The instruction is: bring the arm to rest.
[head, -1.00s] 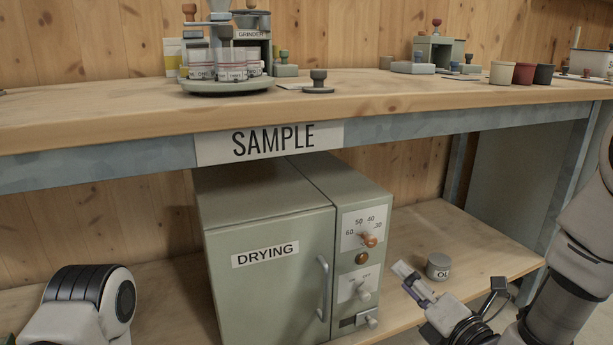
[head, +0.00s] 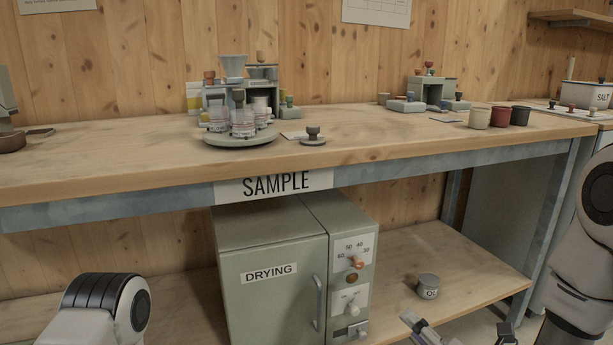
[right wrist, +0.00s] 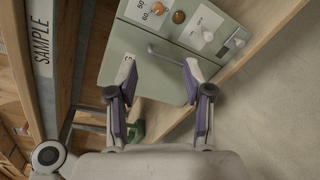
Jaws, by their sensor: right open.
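My right gripper (head: 420,325) shows at the bottom edge of the head view, low in front of the drying cabinet (head: 262,308) and to the right of it. In the right wrist view my right gripper (right wrist: 160,78) is open and empty, its two fingers apart. The cabinet door's handle (right wrist: 170,54) lies beyond and between the fingers in that view; I cannot tell the gap. The cabinet door looks closed. My left arm shows at the lower left of the head view, but its gripper is out of view.
The workbench (head: 100,178) spans the view above the cabinet. On it stand a round tray (head: 240,140) of jars, a grinder, and several cups. A grey tin (head: 428,287) sits on the lower shelf (head: 470,262), whose right part is mostly bare.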

